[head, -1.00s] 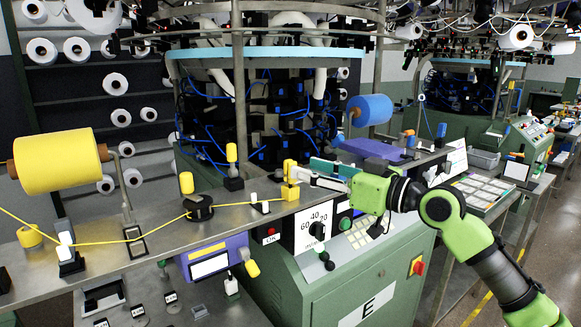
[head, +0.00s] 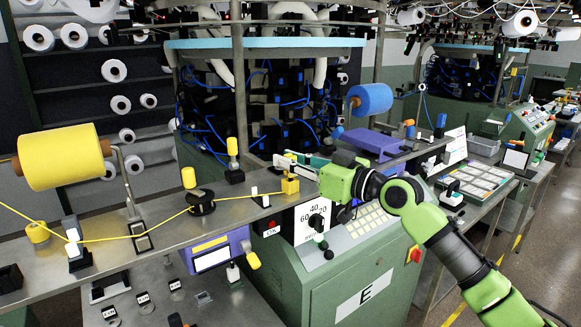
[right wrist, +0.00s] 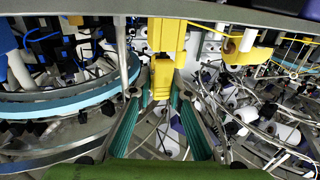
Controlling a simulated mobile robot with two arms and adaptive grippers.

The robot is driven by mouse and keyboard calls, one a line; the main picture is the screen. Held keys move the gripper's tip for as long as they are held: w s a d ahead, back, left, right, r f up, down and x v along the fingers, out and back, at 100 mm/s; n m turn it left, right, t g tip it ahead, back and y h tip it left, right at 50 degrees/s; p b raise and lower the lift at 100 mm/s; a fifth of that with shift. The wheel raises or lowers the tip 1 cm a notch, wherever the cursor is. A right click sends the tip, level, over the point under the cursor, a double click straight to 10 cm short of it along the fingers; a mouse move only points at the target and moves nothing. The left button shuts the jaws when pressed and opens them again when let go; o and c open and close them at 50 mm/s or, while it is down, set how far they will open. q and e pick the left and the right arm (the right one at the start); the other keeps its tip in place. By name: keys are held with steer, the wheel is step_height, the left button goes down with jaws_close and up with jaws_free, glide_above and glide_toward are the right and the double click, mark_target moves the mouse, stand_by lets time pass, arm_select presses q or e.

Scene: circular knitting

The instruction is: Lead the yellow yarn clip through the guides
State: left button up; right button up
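The yarn runs from the yellow spool (head: 64,157) past the white-topped guide (head: 72,236), the black frame guide (head: 141,237), the black disc guide (head: 200,203) and a small white guide (head: 255,193). My right gripper (head: 284,164) is at the clip. In the right wrist view its teal-padded fingers (right wrist: 157,97) stand apart, with yellow blocks (right wrist: 162,76) between and beyond the tips; contact is not visible. My left gripper is not in view.
A blue spool (head: 371,99) and a purple block (head: 372,142) stand behind my right arm. Yellow-topped posts (head: 233,148) rise near the rail. The green machine cabinet (head: 365,275) with a dial panel is below.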

step_height(320, 180, up, 9)
steer(key=shift+r+b, duration=0.1)
steer(key=shift+b, duration=1.05)
steer(key=shift+r, duration=0.4)
steer(key=shift+o, duration=0.6)
steer(key=shift+c, duration=0.7)
steer(key=shift+a, duration=0.2)
